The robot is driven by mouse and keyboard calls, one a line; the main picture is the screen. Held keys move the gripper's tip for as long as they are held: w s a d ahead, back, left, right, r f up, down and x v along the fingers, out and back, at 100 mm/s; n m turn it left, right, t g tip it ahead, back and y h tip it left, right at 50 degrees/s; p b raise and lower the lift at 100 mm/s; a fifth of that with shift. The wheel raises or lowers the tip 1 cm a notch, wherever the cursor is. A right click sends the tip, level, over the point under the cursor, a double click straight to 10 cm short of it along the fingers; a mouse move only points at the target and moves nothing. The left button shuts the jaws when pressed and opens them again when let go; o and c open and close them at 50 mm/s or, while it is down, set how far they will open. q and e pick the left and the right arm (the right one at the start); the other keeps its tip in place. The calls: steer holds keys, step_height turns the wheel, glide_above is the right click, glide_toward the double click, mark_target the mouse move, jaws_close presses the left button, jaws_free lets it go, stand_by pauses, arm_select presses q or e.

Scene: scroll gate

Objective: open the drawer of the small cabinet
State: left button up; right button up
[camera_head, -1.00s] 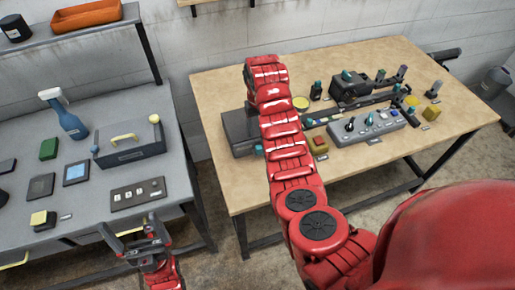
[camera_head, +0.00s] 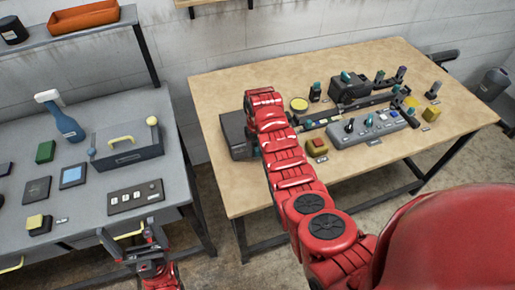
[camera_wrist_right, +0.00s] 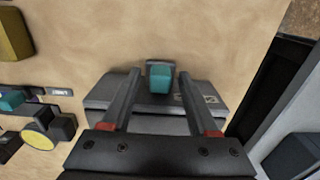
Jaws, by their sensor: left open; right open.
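The small cabinet (camera_head: 235,133) is a dark grey box at the left end of the wooden table, partly hidden by my right arm in the head view. In the right wrist view the cabinet (camera_wrist_right: 205,95) has a teal handle (camera_wrist_right: 160,78) on its front. My right gripper (camera_wrist_right: 159,73) is open, with one finger on each side of the handle; I cannot tell whether they touch it. The head view hides this gripper behind my arm. The drawer looks closed. My left gripper (camera_head: 127,238) is open and empty before the grey bench at lower left.
The table's front left area is bare.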

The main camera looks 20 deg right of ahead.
jaws_close()
stand_by(1.3)
